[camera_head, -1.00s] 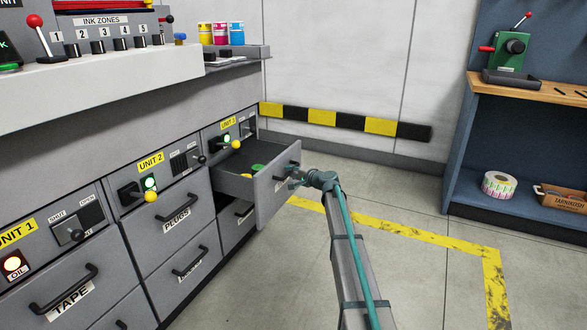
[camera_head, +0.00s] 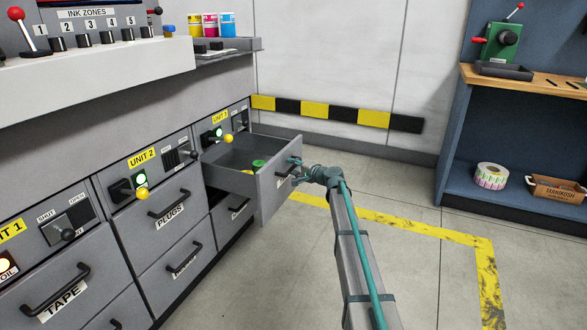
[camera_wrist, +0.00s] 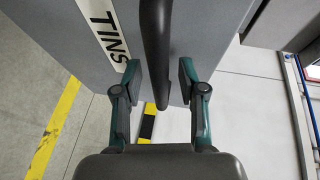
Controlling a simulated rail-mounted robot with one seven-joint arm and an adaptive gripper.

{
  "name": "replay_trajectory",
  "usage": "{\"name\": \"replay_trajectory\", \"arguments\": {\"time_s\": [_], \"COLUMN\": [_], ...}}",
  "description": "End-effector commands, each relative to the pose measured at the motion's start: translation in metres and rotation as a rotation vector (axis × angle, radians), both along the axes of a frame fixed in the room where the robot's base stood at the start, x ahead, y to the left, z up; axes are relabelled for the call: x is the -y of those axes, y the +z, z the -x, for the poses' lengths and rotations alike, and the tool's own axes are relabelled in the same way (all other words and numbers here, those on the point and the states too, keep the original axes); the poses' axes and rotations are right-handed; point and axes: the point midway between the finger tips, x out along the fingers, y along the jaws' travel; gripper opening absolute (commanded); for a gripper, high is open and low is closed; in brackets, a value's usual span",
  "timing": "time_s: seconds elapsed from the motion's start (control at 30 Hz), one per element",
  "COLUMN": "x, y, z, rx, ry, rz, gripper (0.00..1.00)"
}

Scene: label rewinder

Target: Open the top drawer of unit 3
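The top drawer of unit 3 (camera_head: 264,190) is pulled well out, and its front stands clear of the cabinet. Its inside shows a green and a yellow item. In the wrist view, the drawer front (camera_wrist: 205,25) carries a "TINS" label (camera_wrist: 103,30) and a dark bar handle (camera_wrist: 157,45). My gripper (camera_wrist: 158,85) is open, with one finger on each side of the handle and a visible gap on both sides. In the head view my gripper (camera_head: 298,171) is at the drawer front and partly covers the handle.
Unit 3's panel (camera_head: 226,130) has a green light and a yellow-knobbed lever above the drawer. A lower drawer (camera_head: 237,212) is shut. Units 2 and 1 stand to the left. A workbench (camera_head: 520,78) stands at right. The floor between is clear, with yellow tape.

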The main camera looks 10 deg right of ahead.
Motion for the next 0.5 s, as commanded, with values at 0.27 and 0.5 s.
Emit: {"name": "replay_trajectory", "arguments": {"time_s": [0.27, 0.5], "x": [0.001, 0.014], "y": [0.000, 0.005], "z": [0.002, 0.024], "rx": [0.000, 0.000], "ry": [0.000, -0.001], "rz": [0.000, 0.000], "gripper": [0.41, 0.41]}}
